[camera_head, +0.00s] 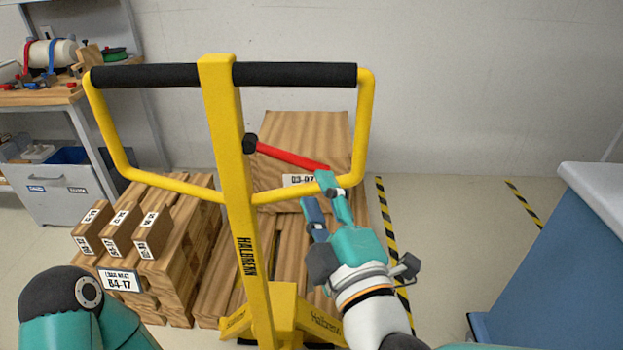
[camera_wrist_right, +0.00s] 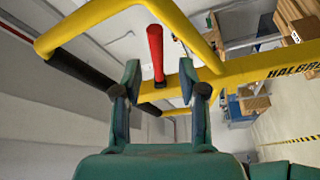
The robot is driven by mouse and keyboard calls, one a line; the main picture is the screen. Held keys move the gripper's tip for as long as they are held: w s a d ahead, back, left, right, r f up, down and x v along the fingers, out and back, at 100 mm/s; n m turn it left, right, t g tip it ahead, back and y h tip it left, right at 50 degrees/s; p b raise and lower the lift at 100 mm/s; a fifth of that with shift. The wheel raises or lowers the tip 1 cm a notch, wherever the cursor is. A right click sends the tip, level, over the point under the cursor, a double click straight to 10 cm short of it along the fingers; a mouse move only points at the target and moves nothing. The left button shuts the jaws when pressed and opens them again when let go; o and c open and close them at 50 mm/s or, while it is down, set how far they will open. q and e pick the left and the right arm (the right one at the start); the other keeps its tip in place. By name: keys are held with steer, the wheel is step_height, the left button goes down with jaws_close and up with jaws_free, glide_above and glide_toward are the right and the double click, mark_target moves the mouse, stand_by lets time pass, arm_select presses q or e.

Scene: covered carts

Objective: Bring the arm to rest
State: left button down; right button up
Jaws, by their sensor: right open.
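My right gripper (camera_head: 317,190) is open in the head view, with its fingertips at the lower right end of a red lever (camera_head: 290,155). The right wrist view shows the two fingers (camera_wrist_right: 159,72) spread apart, with the red lever (camera_wrist_right: 155,45) in the gap between them; I cannot tell whether they touch it. The lever has a black knob (camera_head: 250,143) and crosses inside the yellow handle frame (camera_head: 365,120) of a hand truck. My left arm shows at the lower left, but its gripper is out of view.
The truck's yellow mast (camera_head: 232,160) stands close to the right gripper. A wooden crate (camera_head: 305,130) is behind the handle. Stacked wooden blocks (camera_head: 180,235) are at left, a workbench (camera_head: 40,97) beyond them. A blue cabinet (camera_head: 560,270) stands at right.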

steer(key=shift+s+d, duration=0.15)
steer(key=shift+s, duration=0.2)
steer(key=w+d+f+m+g+h, duration=0.1)
steer(key=d+f+m+g, duration=0.15)
steer(key=f, duration=0.85)
steer(key=w+d+f+m+g, duration=0.1)
steer(key=f+m+g, duration=0.25)
steer(key=f, duration=0.75)
steer(key=w+d+f+m+g+h, duration=0.1)
steer(key=f+m+g, duration=0.2)
steer(key=f, duration=0.8)
steer(key=s+d+f+m+g, duration=0.2)
steer(key=s+f+m+g, duration=0.25)
steer(key=s+f, duration=0.45)
steer(key=s+d+f+m+g, duration=0.4)
steer(key=s+f, duration=0.3)
steer(key=f, duration=0.5)
step_height(320, 180, up, 12)
steer(key=s+a+m+p, duration=0.1)
steer(key=p, duration=1.1)
steer(key=shift+m+g+y, duration=0.3)
steer(key=shift+m+g, duration=0.05)
